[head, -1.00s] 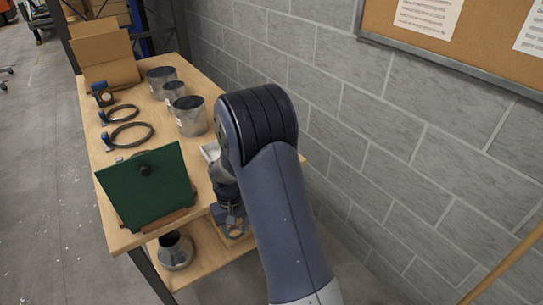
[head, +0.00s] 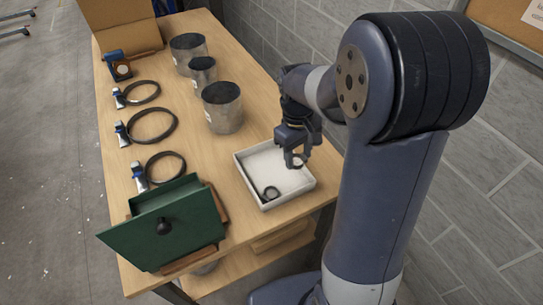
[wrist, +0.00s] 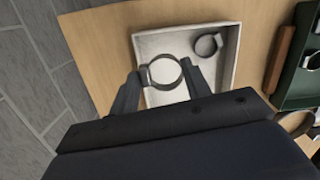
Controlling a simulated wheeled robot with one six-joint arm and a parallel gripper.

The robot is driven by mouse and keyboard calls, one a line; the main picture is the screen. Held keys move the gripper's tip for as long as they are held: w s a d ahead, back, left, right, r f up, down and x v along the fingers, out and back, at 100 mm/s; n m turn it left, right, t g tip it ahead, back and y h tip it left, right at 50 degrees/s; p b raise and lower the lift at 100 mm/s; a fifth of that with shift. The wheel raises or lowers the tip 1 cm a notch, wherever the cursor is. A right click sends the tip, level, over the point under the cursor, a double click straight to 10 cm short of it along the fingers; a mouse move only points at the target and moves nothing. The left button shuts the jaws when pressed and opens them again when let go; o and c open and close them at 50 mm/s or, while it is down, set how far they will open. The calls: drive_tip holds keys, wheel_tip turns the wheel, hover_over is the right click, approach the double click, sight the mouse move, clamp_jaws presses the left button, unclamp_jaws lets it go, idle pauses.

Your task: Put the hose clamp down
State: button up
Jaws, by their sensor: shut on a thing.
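The hose clamp (wrist: 181,66) is a small dark ring between the fingers of my gripper (wrist: 165,78) in the wrist view. In the head view my gripper (head: 296,157) is shut on it, above the right part of a white tray (head: 247,177). The held clamp (head: 290,162) appears to hang just above the tray; whether it touches is hard to tell.
Several larger black ring clamps (head: 150,126) lie along the left side. Metal duct pieces (head: 222,108) and a cardboard box (head: 125,30) stand farther back. A block wall is at the right.

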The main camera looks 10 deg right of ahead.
sight(296, 184)
wheel_tip(296, 184, down, 10)
drive_tip(key=shift+r+p, duration=0.15)
drive_tip(key=shift+p, duration=0.2)
drive_tip(key=shift+f, duration=0.25)
drive_tip(key=o, duration=1)
drive_tip(key=shift+c, duration=0.2)
drive_tip(key=shift+r, duration=0.1)
drive_tip(key=r, duration=0.4)
drive_tip(key=w+r, duration=0.1)
drive_tip(key=r, duration=0.3)
drive_tip(key=r+b, duration=0.1)
drive_tip(key=r, duration=0.3)
drive_tip(key=shift+w+a+r, duration=0.15)
drive_tip(key=shift+a, duration=0.2)
